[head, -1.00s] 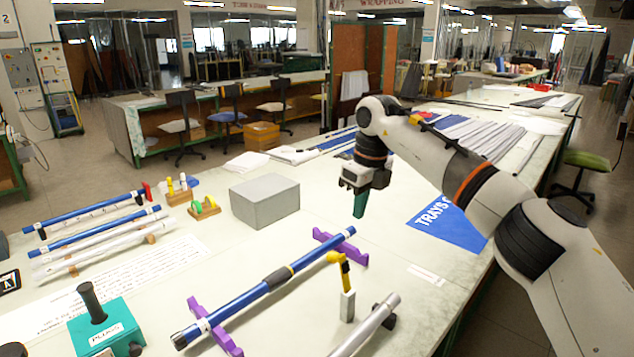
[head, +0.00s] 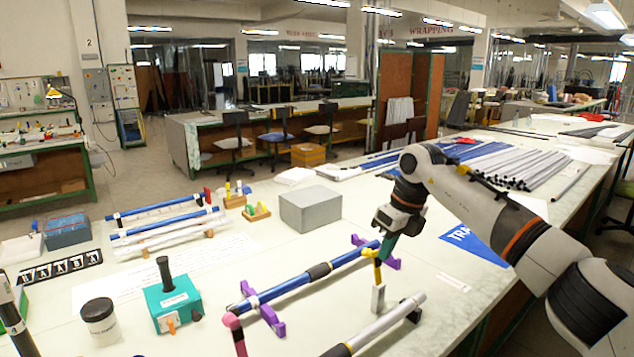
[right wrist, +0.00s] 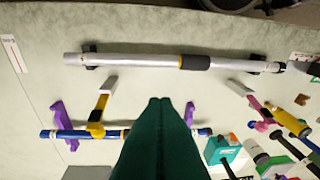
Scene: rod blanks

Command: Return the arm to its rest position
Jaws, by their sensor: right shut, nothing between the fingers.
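My right gripper (head: 385,255) hangs at the end of its arm with its green fingers pointing down, shut and empty. In the head view the fingers overlap the far end of a blue rod (head: 290,286) lying on two purple stands (head: 268,316); contact cannot be told. In the right wrist view the shut fingers (right wrist: 160,102) fill the lower middle and hide part of that rod. A silver rod (head: 384,326) with a dark sleeve lies nearer me, shown full length in the wrist view (right wrist: 135,61). My left gripper is not in view.
A grey box (head: 310,208) stands beyond. A teal block (head: 172,302) and a lidded jar (head: 100,320) stand at left. A blue mat (head: 474,243) lies right, near the table's edge.

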